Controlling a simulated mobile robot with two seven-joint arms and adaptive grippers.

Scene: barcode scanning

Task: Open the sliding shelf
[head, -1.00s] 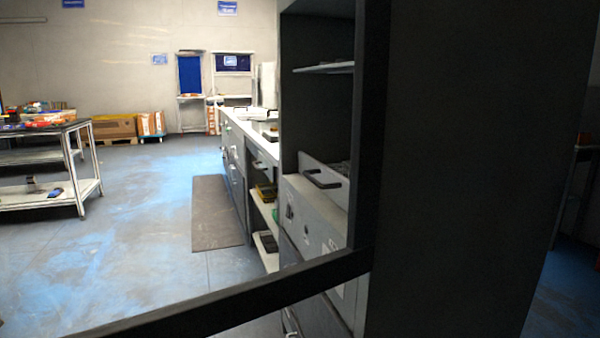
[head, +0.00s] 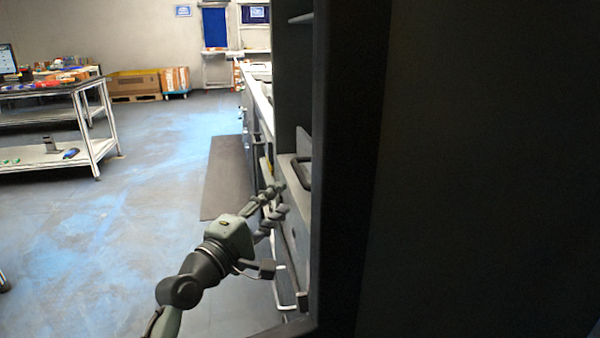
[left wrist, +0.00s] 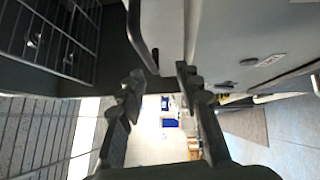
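The sliding shelf (head: 296,178) is a light panel with a dark bar handle (head: 303,172), inside the dark cabinet right of centre in the head view. The cabinet's near side hides much of it. My left gripper (head: 281,199) is in front of the cabinet, to the left of and slightly below that handle, fingers spread and empty. In the left wrist view, my gripper (left wrist: 159,74) is open, with a dark bar handle (left wrist: 141,38) just beyond the fingertips, nearer the left finger. I cannot tell whether they touch. My right gripper is not in view.
The cabinet's dark side wall (head: 450,170) fills the right of the head view. The wrist view shows a wire rack (left wrist: 50,40) at upper left. A workbench (head: 60,165) stands at far left. The blue floor (head: 130,250) between is clear, with a dark mat (head: 228,180).

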